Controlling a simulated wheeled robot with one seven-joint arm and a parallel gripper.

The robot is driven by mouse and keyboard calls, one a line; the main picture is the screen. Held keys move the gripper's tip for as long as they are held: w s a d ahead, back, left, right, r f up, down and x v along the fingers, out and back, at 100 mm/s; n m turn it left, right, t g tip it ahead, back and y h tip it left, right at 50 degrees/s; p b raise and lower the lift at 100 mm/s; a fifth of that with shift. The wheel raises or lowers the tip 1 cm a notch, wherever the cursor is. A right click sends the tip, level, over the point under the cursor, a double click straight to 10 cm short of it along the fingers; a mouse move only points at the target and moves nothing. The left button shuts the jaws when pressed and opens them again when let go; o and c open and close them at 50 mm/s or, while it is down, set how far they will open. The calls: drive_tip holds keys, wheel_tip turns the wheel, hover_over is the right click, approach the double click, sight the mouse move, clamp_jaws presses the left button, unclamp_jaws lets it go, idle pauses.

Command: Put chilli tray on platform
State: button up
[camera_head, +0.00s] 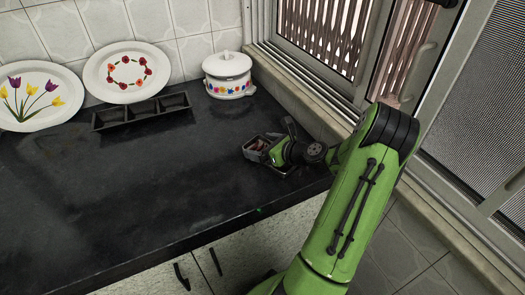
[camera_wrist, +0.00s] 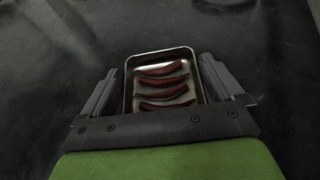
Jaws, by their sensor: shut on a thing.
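The chilli tray (camera_wrist: 164,115) is a small steel tray with several dark red chillies (camera_wrist: 161,83) lying across it. In the head view the tray (camera_head: 257,143) is at the right end of the dark counter, near the window sill. My gripper (camera_wrist: 165,92) is shut on the tray, with one finger along each side wall. In the head view my gripper (camera_head: 272,148) partly hides the tray. I cannot tell whether the tray rests on the counter or is slightly above it. A black three-compartment holder (camera_head: 142,112), possibly the platform, sits at the back left of the counter.
A white lidded pot (camera_head: 229,75) with a floral band stands at the back near the window. Two floral plates (camera_head: 126,72) (camera_head: 38,95) lean against the tiled wall. The middle and left of the counter (camera_head: 130,185) are clear. The window sill (camera_head: 300,100) rises on the right.

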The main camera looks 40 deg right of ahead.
drive_tip(key=shift+r, duration=0.1)
drive_tip(key=o, duration=0.8)
